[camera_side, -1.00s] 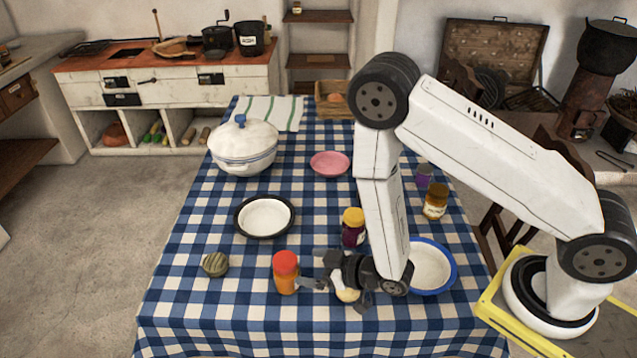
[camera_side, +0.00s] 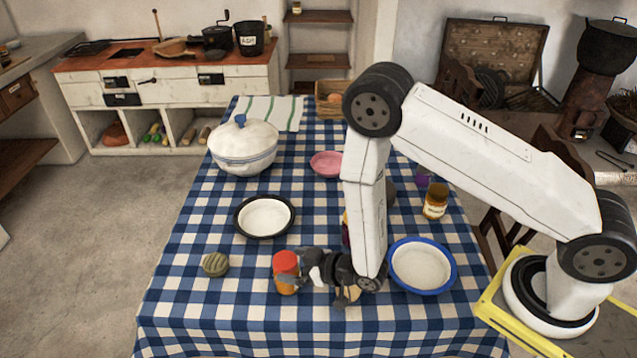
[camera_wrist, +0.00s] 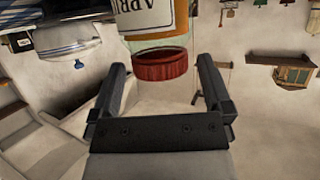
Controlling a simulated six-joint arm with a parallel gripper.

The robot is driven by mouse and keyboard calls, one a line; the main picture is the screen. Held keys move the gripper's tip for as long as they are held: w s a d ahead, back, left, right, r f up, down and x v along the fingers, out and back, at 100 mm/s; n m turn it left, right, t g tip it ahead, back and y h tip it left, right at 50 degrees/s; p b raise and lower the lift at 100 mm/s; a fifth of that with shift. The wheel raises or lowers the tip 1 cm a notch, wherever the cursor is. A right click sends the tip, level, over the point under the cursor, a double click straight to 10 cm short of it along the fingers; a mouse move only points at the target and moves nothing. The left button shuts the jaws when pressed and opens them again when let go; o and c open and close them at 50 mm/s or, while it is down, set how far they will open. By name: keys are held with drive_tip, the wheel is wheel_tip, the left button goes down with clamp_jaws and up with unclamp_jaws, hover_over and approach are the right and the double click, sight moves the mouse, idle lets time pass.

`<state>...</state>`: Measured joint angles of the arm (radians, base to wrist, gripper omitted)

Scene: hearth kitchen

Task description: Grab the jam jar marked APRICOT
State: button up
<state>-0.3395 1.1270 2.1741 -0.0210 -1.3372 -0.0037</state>
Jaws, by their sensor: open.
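The jar with a red lid and orange contents (camera_side: 285,272) stands upright near the front of the checked table. In the wrist view, which is upside down, its label (camera_wrist: 147,14) shows the letters "APRI" and its red lid (camera_wrist: 160,66) lies between my fingers. My gripper (camera_side: 292,276) reaches in from the right, its fingers at the jar's side. In the wrist view my gripper (camera_wrist: 163,80) is open, with a gap between each finger and the lid. I cannot tell whether a finger touches the jar.
A blue-rimmed bowl (camera_side: 455,268) is right of my wrist. A dark-rimmed plate (camera_side: 240,222) lies behind the jar, a striped ball (camera_side: 215,264) to its left. An amber jar (camera_side: 435,203) stands farther right. A pale round item (camera_side: 347,295) is partly hidden under my gripper.

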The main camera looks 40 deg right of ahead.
drive_tip(key=shift+x, duration=1.4)
clamp_jaws()
drive_tip(key=shift+r, duration=0.25)
drive_tip(key=shift+r, duration=4.8)
